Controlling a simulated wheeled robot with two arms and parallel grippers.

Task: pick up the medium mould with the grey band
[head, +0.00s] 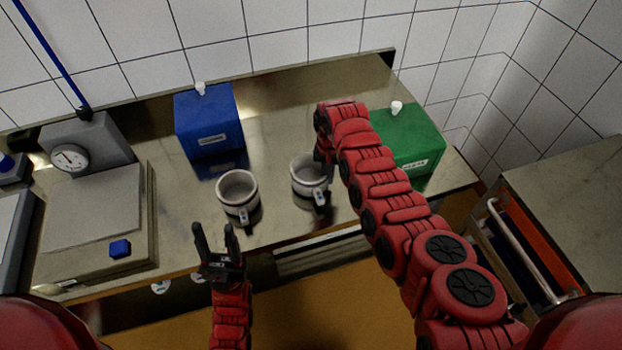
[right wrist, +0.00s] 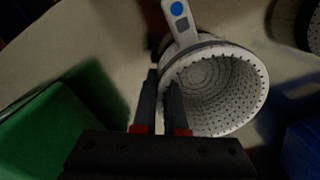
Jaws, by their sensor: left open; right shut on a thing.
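Two white moulds with hanging tags stand on the steel table, the left mould (head: 237,187) and the right mould (head: 308,183). In the right wrist view the right mould (right wrist: 228,95) shows a perforated inside, a grey band near its rim and a tag with a blue dot. My right gripper (right wrist: 161,92) is shut on this mould's wall, one finger inside and one outside; in the head view it is largely hidden at the mould's back right. My left gripper (head: 215,240) is open and empty, in front of the left mould and apart from it.
A blue box (head: 208,128) stands behind the left mould and a green box (head: 413,140) stands right of my right arm. A scale (head: 95,210) with a dial fills the table's left. A tiled wall (head: 285,28) closes the back. A drawer unit (head: 565,190) stands at right.

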